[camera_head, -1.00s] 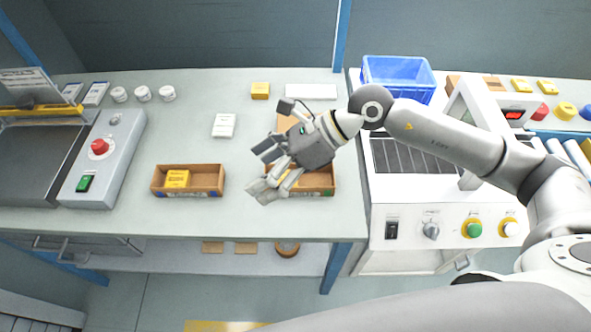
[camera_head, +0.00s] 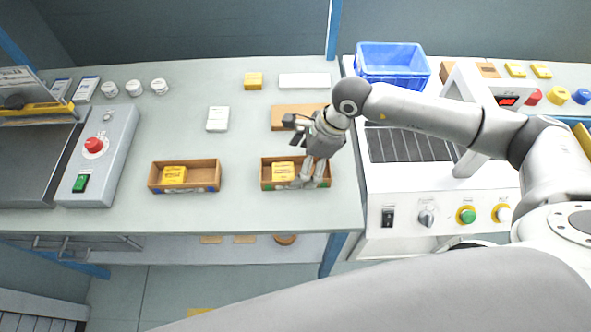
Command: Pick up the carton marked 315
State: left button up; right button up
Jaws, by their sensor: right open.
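My right gripper (camera_head: 310,173) is open and points down into the right wooden tray (camera_head: 266,184). Its fingers are just right of a yellow carton (camera_head: 283,171) in that tray; I cannot tell whether they touch it. A second yellow carton (camera_head: 174,175) lies in the left wooden tray (camera_head: 212,176). A third yellow carton (camera_head: 253,80) sits at the back of the bench, and a white carton (camera_head: 217,119) lies mid-bench. The markings are too small to read, so I cannot tell which carton is 315. My left gripper is not in view.
A brown flat box (camera_head: 290,116) lies behind the right tray, partly behind my gripper. A white flat block (camera_head: 304,80) is at the back. A blue crate (camera_head: 392,60) and a white machine (camera_head: 405,200) stand right. A grey control box (camera_head: 100,150) stands left. Bench between trays is clear.

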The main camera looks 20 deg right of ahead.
aim_at(293, 171)
jog(key=x, duration=0.2)
jog(key=shift+a+f+p, duration=0.15)
jog(key=shift+a+p, duration=0.15)
jog(key=shift+w+a+f, duration=0.1)
jog(key=shift+a+f, duration=0.05)
jog(key=shift+f, duration=0.3)
jog(key=c, duration=1.1)
jog(key=shift+r, duration=0.2)
